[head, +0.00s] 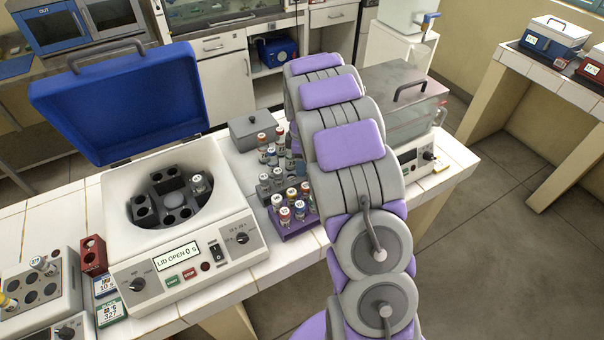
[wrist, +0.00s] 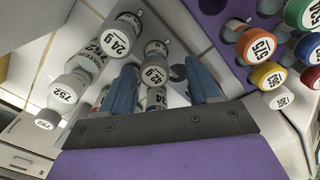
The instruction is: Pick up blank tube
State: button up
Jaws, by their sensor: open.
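My gripper (wrist: 161,72) shows in the wrist view with its two blue fingers spread apart. A clear tube with a white cap marked 42.9 (wrist: 154,76) appears between the fingers, with another white cap partly hidden below it. I cannot tell whether the fingers touch either. A white-capped tube marked 24.9 (wrist: 117,40) is left of the fingers, near tubes marked 752 (wrist: 64,95). I cannot read which one is the blank tube. In the head view my arm hides the gripper; grey-capped tubes (head: 265,188) stand just left of it.
A purple rack (head: 300,229) holds tubes with coloured caps; it also shows in the wrist view (wrist: 215,40). The centrifuge (head: 110,195) has its blue lid (head: 120,95) open. A grey box (head: 252,131) sits behind the tubes.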

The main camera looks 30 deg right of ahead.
jog(key=shift+d+f, duration=0.3)
jog(key=shift+f, duration=0.3)
jog(key=shift+d, duration=0.5)
jog(key=shift+c, duration=0.2)
jog(key=shift+a, duration=0.6)
jog(key=c, duration=0.9)
jog(key=shift+d, duration=0.35)
grip_shut()
